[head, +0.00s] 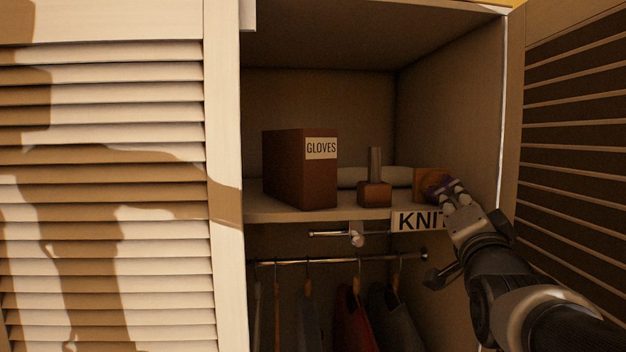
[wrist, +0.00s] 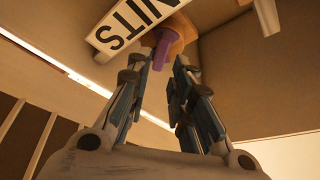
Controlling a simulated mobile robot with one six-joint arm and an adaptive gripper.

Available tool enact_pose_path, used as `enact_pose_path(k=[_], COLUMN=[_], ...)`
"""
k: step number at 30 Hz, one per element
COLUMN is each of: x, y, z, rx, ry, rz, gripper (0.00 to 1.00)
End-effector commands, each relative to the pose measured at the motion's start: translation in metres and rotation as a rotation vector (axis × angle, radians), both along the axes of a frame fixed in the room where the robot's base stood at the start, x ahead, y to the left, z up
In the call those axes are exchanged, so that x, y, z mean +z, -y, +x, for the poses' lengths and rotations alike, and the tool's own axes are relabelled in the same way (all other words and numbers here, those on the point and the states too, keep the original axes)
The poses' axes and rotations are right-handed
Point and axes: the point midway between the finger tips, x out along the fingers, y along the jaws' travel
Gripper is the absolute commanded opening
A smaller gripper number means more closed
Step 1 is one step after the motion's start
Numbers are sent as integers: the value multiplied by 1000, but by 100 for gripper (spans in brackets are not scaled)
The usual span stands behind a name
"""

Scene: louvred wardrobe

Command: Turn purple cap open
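The purple cap (head: 436,190) sits on the front of an orange-brown block (head: 424,178) at the right end of the wardrobe shelf. In the head view my fingers partly hide it. In the wrist view the purple cap (wrist: 161,47) shows just beyond and between my fingertips, with the block (wrist: 179,35) behind it. My gripper (head: 454,194) reaches it from the front right. In the wrist view my gripper (wrist: 158,66) is open, its two fingers apart with nothing held between them. Contact with the cap cannot be told.
The shelf (head: 290,214) also holds a brown GLOVES box (head: 296,168), a wooden block with a post (head: 375,190) and a pale roll (head: 365,178). A KNITS sign (head: 418,222) hangs at its edge. Clothes hang from a rail (head: 300,262) below. A louvred door (head: 570,130) stands open at right.

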Motion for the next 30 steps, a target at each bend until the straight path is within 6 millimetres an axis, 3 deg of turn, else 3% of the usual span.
enact_pose_path(k=[7,19,30], x=[10,10,10], y=[10,12,12], z=[34,41,41], rx=[1,1,1], ry=[-1,1,1], rz=[0,0,0], gripper=[21,21,0])
